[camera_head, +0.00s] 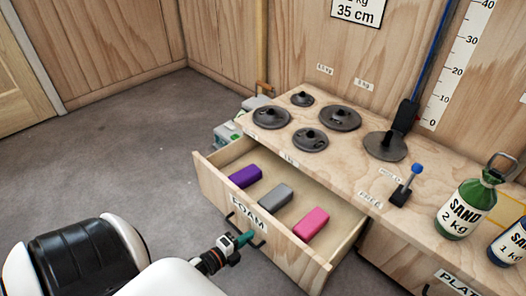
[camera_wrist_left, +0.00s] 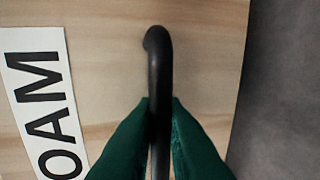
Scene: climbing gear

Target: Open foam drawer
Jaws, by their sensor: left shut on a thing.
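The foam drawer (camera_head: 276,232) is a light wooden drawer with a FOAM label (camera_head: 249,217) on its front. It stands pulled out of the wooden bench, and its inside shows. A purple block (camera_head: 245,176), a grey block (camera_head: 275,196) and a pink block (camera_head: 311,224) lie in it. My left gripper (camera_head: 245,238) is at the drawer front, below the label. In the left wrist view its green fingers (camera_wrist_left: 160,125) are shut on the black bar handle (camera_wrist_left: 158,65). My right gripper is not in view.
The bench top (camera_head: 320,165) carries several dark weight plates, a blue-knobbed device (camera_head: 407,185) and a green sand bottle (camera_head: 463,205). A blue sand bottle (camera_head: 509,243) stands at the right edge. A second drawer front (camera_head: 395,262) is to the right. The grey floor (camera_head: 125,150) at left is clear.

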